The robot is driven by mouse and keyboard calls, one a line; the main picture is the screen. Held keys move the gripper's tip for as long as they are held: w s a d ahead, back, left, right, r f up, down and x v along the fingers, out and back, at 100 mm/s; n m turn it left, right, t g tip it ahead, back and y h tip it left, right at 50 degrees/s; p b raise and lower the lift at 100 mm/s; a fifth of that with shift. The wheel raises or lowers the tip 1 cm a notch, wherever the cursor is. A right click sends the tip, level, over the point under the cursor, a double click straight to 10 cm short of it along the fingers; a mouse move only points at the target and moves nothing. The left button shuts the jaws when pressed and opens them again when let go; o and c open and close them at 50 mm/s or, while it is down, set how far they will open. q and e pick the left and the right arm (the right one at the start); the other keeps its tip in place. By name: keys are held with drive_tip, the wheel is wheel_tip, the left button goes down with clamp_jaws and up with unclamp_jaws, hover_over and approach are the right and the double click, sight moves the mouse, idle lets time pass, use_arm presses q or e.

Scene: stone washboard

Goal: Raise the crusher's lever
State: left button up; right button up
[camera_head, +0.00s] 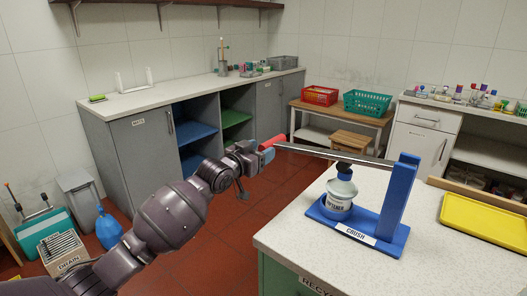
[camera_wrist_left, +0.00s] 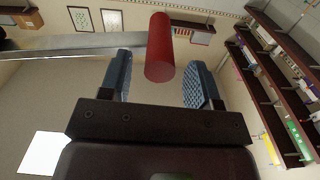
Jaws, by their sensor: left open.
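The crusher has a blue base and post (camera_head: 394,205) and stands on the white counter at right, with a "CRUSH" label on its base. Its grey metal lever (camera_head: 330,153) runs nearly level from the post to a red grip (camera_head: 272,141) at its left end. My left gripper (camera_head: 261,154) is open at the red grip. In the left wrist view, the red grip (camera_wrist_left: 160,47) shows between the two blue fingers (camera_wrist_left: 161,78), with gaps on both sides. My right gripper is out of view.
A yellow tray (camera_head: 485,225) lies on the counter right of the crusher. Red (camera_head: 320,96) and green (camera_head: 367,103) baskets stand on a wooden table behind. A wooden stool (camera_head: 350,143) is beyond the counter. The red floor left of the counter is open.

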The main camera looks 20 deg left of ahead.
use_arm(q)
drive_tip(key=shift+w+d, duration=0.2)
drive_tip(key=shift+w, duration=0.45)
clamp_jaws()
drive_tip(key=shift+r, duration=0.15)
